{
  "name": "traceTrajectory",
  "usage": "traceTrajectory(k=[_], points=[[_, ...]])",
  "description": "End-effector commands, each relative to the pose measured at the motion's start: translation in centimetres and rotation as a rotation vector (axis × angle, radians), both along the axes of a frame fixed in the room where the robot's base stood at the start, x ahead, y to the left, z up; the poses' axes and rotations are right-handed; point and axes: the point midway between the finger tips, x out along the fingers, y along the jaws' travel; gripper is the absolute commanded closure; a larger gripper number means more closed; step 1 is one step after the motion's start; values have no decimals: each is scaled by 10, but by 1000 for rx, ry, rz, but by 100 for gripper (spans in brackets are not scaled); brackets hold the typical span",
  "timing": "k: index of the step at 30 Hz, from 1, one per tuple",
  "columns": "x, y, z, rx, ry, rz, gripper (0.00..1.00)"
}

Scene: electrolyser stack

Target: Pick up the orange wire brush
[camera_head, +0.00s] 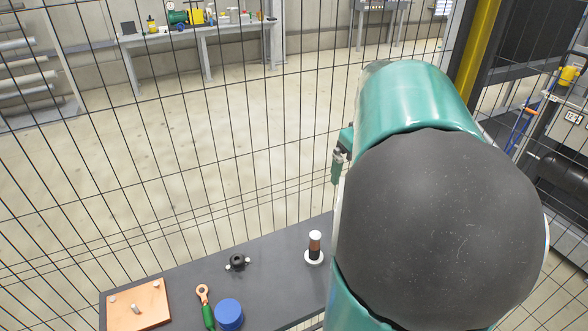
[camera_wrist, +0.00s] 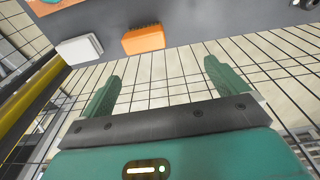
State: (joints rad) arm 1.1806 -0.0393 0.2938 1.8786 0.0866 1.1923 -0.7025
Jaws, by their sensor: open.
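An orange block with a ridged edge, which looks like the orange wire brush (camera_wrist: 143,40), lies on the dark grey table near its edge, in the upper middle of the wrist view. My gripper (camera_wrist: 162,76) is open, with its two green fingers spread and nothing between them. The brush is beyond the fingertips and apart from them. In the head view I cannot make out the brush; my arm covers much of the right side and hides part of the table.
The dark table (camera_head: 272,268) carries a copper plate (camera_head: 150,312), a green-handled tool (camera_head: 208,316), a blue round container (camera_head: 229,314), a black fitting (camera_head: 238,262) and a white-based cylinder (camera_head: 314,248). A white block (camera_wrist: 79,49) lies beside the brush. Wire mesh fencing stands behind the table.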

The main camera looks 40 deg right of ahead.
Motion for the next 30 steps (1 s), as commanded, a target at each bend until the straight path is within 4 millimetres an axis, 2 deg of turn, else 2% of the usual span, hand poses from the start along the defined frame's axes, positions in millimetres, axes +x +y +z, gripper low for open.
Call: traceTrajectory(k=[1,6,18,26,30], points=[[-8,-13,-2,8,2,-12,2],[-17,-25,-9,18,6,-12,2],[-7,-24,-78,19,7,-8,2],[-3,-25,-99,19,5,-8,2],[0,-26,-122,21,6,-10,2]])
